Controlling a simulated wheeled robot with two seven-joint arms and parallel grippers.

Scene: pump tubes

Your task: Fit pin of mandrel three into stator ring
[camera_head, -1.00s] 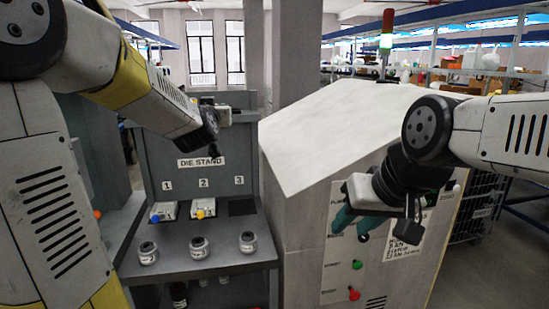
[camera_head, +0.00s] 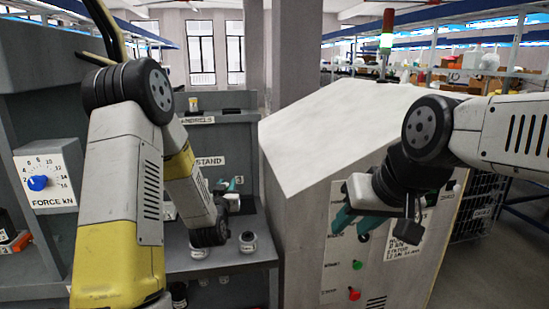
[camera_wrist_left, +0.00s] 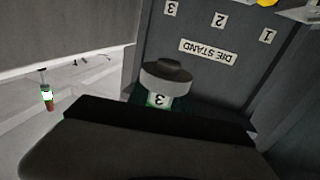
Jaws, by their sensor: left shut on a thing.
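My left gripper (camera_head: 228,192) is in front of the die stand, near its number 3 label, above the ledge. In the left wrist view it is shut on mandrel three (camera_wrist_left: 165,76), a grey round piece with a dark top and a "3" label. In the head view the held piece is small and hard to make out. A grey ring-like cylinder with a dark top (camera_head: 247,241), perhaps the stator ring, stands upright on the ledge below the gripper. Another cylinder (camera_head: 199,251) is partly hidden by my left arm. My right gripper (camera_head: 356,218) is open and empty before the cabinet.
The sloped grey cabinet (camera_head: 330,140) stands close to the right of the stand. The mandrels shelf (camera_head: 225,118) is behind, with a yellow-topped piece (camera_head: 193,102) on it. A force dial (camera_head: 38,183) is at the left. My left arm hides the stand's left part.

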